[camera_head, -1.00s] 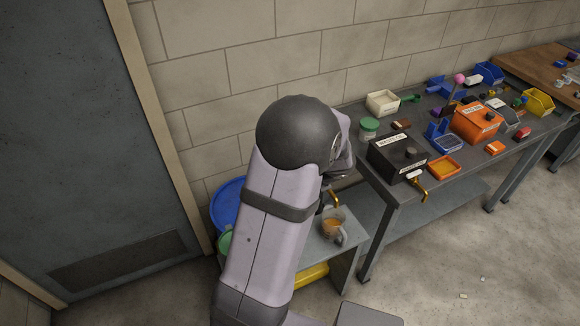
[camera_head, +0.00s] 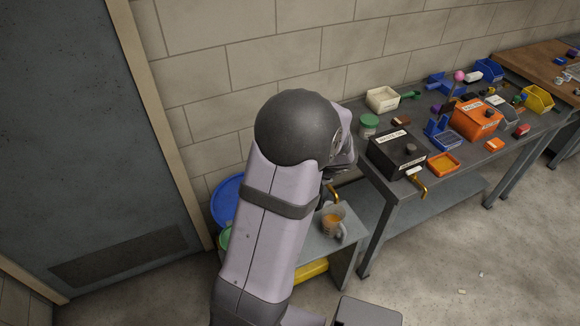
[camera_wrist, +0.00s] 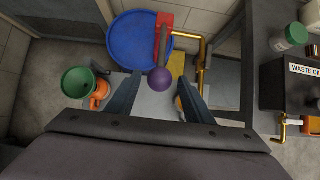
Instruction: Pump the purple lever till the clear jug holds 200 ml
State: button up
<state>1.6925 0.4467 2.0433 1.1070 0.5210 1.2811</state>
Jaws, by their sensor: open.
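The purple ball knob (camera_wrist: 160,80) of the lever shows in the wrist view, on a dark rod by a red pump part (camera_wrist: 163,28). My gripper (camera_wrist: 160,77) is open, with one finger on each side of the knob; gaps show and contact cannot be told. In the head view my arm hides the lever and most of the gripper. The clear jug (camera_head: 334,224) stands upright on a low grey stand below a brass spout (camera_head: 335,191) and holds amber liquid. Its marks are too small to read. In the wrist view my right finger mostly hides it.
The bench at right carries a black labelled box (camera_head: 396,153) with a brass tap and several bins.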

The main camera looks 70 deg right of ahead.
jog(key=p+v, duration=0.2)
jog(key=v, duration=0.3)
jog(key=shift+p, duration=0.4)
jog(key=v, duration=0.7)
jog(key=shift+s+a, duration=0.1)
